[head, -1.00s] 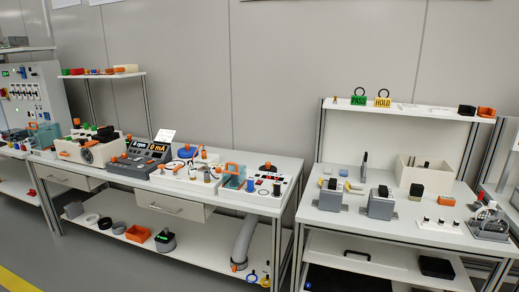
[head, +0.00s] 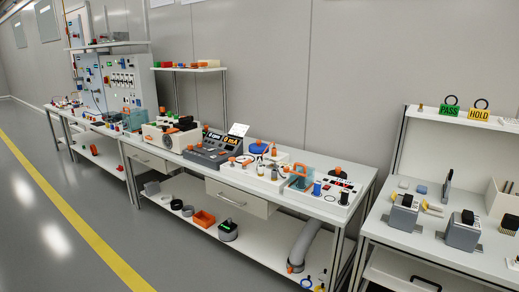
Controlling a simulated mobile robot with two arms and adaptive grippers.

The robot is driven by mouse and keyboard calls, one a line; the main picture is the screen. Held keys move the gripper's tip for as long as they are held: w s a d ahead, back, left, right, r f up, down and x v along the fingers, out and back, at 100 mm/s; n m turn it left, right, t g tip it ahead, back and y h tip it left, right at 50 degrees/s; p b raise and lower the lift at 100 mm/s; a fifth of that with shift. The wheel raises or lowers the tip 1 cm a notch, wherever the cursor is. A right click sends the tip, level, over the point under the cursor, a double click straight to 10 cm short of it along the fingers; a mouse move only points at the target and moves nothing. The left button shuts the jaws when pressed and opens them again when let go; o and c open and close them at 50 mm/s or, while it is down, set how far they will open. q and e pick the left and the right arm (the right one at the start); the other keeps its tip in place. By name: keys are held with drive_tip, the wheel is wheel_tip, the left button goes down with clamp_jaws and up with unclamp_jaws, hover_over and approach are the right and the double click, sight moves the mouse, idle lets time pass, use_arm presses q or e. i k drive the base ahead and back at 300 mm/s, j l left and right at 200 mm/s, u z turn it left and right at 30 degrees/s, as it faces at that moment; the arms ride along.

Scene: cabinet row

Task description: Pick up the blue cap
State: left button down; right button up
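A round blue piece (head: 257,148), which looks like the blue cap, sits toward the back of the middle bench (head: 345,209). It is on or beside a white unit, with small orange parts close by. It is small in the head view, so I cannot tell if it is fixed to something. A smaller blue block (head: 421,189) lies on the right bench. Neither of my grippers shows in the head view.
A grey console (head: 208,152) with a display stands left of the blue piece. A clear box with an orange handle (head: 299,170) stands to its right. A drawer (head: 236,200) is under the bench top. The floor (head: 130,235) in front is clear, with a yellow line.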

sight(258, 148)
drive_tip(key=i+j, duration=1.15)
drive_tip(key=j, duration=0.2)
